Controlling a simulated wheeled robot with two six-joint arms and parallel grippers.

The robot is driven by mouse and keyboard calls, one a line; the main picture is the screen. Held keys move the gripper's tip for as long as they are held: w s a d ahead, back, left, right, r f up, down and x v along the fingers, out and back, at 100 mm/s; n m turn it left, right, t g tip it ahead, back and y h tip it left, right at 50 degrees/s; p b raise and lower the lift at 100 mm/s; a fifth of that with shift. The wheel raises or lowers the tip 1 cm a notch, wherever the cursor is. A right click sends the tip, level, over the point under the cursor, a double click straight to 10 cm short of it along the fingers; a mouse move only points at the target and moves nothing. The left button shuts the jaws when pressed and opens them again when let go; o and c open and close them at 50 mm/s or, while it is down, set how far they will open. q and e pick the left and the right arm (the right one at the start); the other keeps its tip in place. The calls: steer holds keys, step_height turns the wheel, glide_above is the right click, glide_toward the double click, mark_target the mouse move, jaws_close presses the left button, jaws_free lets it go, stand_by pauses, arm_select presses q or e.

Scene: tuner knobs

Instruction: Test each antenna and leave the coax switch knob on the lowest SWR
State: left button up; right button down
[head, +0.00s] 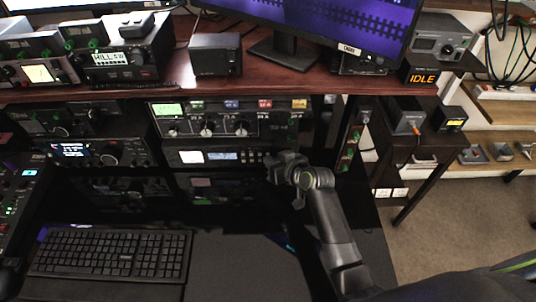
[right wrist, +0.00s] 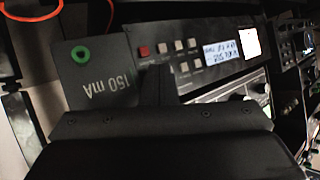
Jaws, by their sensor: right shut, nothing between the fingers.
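A tuner-like unit (head: 228,124) with a lit green display and three pale knobs in a row sits on the middle shelf in the head view; small coloured tags line its top. I cannot tell which knob is the coax switch knob, and no SWR figure is legible. My right gripper (head: 276,167) is shut and empty, in front of the right end of the unit with a row of buttons (head: 222,156). In the right wrist view, that unit's buttons and lit screen (right wrist: 220,52) show beyond the gripper's narrow fingers (right wrist: 155,85). My left gripper is not in view.
A dark plate marked 150 mA (right wrist: 95,75) with a green ring stands beside the buttons. A keyboard (head: 110,253) lies at front left. A monitor (head: 330,25) and radios stand above. A box reading IDLE (head: 423,77) is at right. The desk right of the keyboard looks clear.

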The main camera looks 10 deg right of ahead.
steer(key=shift+w, duration=0.15)
steer(key=shift+r, duration=0.1)
stand_by(0.3)
steer(key=shift+s+a+p, duration=0.15)
steer(key=shift+s+p, duration=0.3)
steer(key=shift+s, duration=0.35)
steer(key=shift+s, duration=0.1)
steer(key=shift+s+a, duration=0.1)
steer(key=shift+s, duration=0.2)
steer(key=shift+s+a+p, duration=0.2)
steer(key=shift+s+p, duration=0.3)
steer(key=shift+s, duration=0.45)
steer(key=shift+s+a+p, duration=0.2)
steer(key=shift+s+p, duration=0.25)
steer(key=shift+s, duration=0.65)
steer(key=shift+d, duration=0.1)
stand_by(3.3)
